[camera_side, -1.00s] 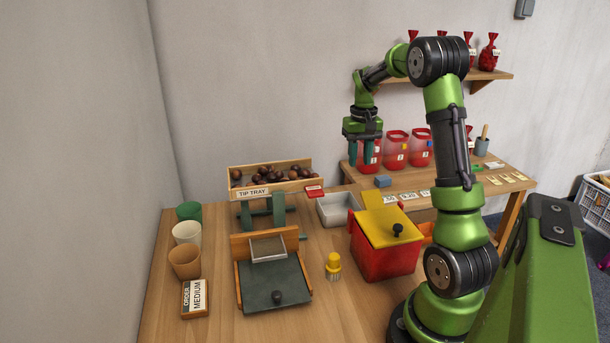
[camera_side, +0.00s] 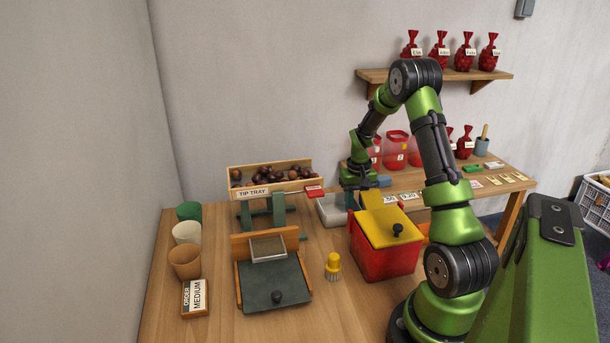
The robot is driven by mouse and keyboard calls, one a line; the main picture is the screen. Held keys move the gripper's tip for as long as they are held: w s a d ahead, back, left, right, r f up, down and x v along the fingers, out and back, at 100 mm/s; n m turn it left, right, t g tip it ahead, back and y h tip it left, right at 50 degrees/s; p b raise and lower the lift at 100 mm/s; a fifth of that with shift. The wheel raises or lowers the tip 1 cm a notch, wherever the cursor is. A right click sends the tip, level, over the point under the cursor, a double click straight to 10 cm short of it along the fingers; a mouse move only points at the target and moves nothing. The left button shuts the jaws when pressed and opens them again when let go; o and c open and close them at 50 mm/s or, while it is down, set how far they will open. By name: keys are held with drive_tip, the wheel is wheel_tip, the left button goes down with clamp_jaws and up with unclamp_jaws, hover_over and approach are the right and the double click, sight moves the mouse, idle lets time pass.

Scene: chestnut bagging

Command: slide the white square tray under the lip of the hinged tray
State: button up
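The white square tray (camera_side: 328,212) lies on the table, to the right of and below the hinged tray. The hinged tray (camera_side: 248,193), labelled TIP TRAY, is a wooden box on green supports holding brown chestnuts, with a red tab (camera_side: 314,190) at its front right corner. My gripper (camera_side: 358,201) points down at the right end of the white tray and hides that end. One finger shows beside the tray; the other is hidden behind the yellow-lidded bin. Finger spacing and contact with the tray cannot be told.
The red bin with a yellow lid (camera_side: 385,229) stands close in front of my gripper. A yellow brush (camera_side: 333,266) and a wooden-sided dark green board (camera_side: 273,285) stand nearer. Several cups (camera_side: 186,262) line the left edge. A raised bench (camera_side: 440,187) is behind at right.

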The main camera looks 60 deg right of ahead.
drive_tip(key=shift+c, duration=0.2)
clamp_jaws()
drive_tip(key=shift+w+a, duration=0.6)
drive_tip(key=shift+a, duration=0.25)
drive_tip(key=shift+w+a, duration=0.55)
drive_tip(key=shift+a, duration=0.25)
drive_tip(key=shift+o, duration=0.6)
unclamp_jaws()
